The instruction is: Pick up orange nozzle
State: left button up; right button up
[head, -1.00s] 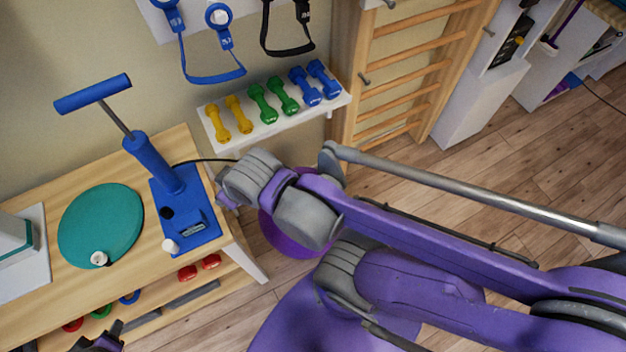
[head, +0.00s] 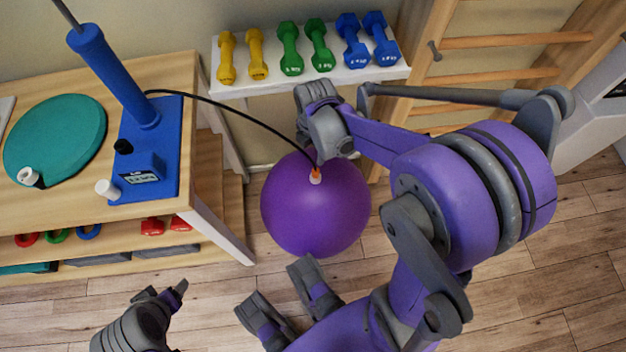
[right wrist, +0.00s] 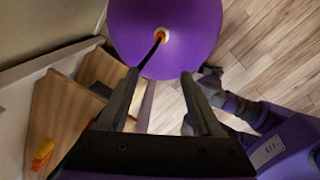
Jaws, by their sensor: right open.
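The orange nozzle (head: 316,173) sits at the top of the purple ball (head: 315,215), at the end of a black hose (head: 235,110). It also shows in the right wrist view (right wrist: 161,36), with the hose running up to it between the fingers. My right gripper (head: 309,150) is just above the nozzle, its fingers mostly hidden by its own wrist. In the right wrist view it is open and empty (right wrist: 159,76), with the nozzle beyond its fingertips. My left gripper (head: 165,292) is low at the bottom left, away from the ball; its opening is unclear.
The blue pump (head: 150,160) stands on the wooden table (head: 190,80), beside a teal disc (head: 55,140). A white shelf (head: 320,76) with several dumbbells is behind the ball. Wooden wall bars (head: 510,41) are at the back right. The floor in front is clear.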

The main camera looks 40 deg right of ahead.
aim_at(315, 170)
jog(key=f+n, duration=0.1)
jog(key=f, duration=0.1)
jog(key=w+d+f+b, duration=0.1)
jog(key=f, duration=0.1)
jog(key=f+n+b, duration=0.1)
jog(key=f, duration=0.1)
jog(key=shift+w+d+f+n+g, duration=0.2)
jog(key=shift+d+n+g, duration=0.1)
jog(key=shift+d, duration=0.1)
notch_tip(315, 170, down, 4)
jog(key=shift+f+b, duration=0.25)
jog(key=shift+b, duration=0.5)
notch_tip(315, 170, down, 6)
jog(key=shift+s+d+r+b, duration=0.1)
jog(key=shift+b, duration=1.1)
pick_arm(q)
notch_tip(315, 170, down, 8)
jog(key=w, duration=0.1)
jog(key=shift+f, duration=0.15)
pick_arm(e)
jog(key=shift+r, duration=0.1)
grip_shut()
